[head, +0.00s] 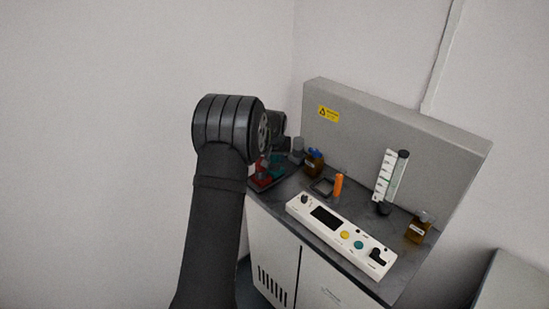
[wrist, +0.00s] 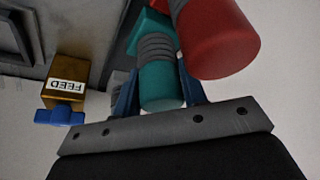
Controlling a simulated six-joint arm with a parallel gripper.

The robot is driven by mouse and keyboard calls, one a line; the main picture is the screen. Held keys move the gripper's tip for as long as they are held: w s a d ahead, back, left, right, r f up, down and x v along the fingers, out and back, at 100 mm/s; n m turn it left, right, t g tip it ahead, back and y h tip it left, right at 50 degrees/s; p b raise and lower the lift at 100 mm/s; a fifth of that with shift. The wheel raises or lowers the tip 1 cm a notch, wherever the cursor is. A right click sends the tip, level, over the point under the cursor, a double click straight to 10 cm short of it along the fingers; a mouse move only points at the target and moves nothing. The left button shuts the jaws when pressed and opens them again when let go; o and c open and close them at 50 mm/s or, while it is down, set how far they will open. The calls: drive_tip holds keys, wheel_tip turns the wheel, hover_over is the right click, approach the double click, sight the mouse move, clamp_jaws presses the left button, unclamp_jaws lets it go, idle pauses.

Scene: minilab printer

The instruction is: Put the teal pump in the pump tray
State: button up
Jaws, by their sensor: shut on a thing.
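The teal pump (wrist: 158,75), with a grey ribbed collar, is between the blue fingers of my gripper (wrist: 160,92) in the wrist view, and the gripper is shut on it. It shows as a small teal patch (head: 277,166) in the head view, partly hidden by my arm. A red pump (wrist: 220,40) stands close beside it and also shows in the head view (head: 263,172). Under them at the counter's left end is a dark tray (head: 266,185), mostly hidden; I cannot tell whether the teal pump touches it. My arm hides the fingers in the head view.
An orange cylinder (head: 338,185), a white control panel (head: 340,236), a flow-meter column (head: 392,178) and another amber bottle (head: 419,228) stand further right. A grey back panel (head: 390,140) rises behind.

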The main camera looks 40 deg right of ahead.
drive_tip(key=o, duration=1.2)
drive_tip(key=shift+f, duration=0.1)
drive_tip(key=v, duration=1.2)
drive_tip(key=x, duration=1.2)
drive_tip(key=shift+r, duration=1.6)
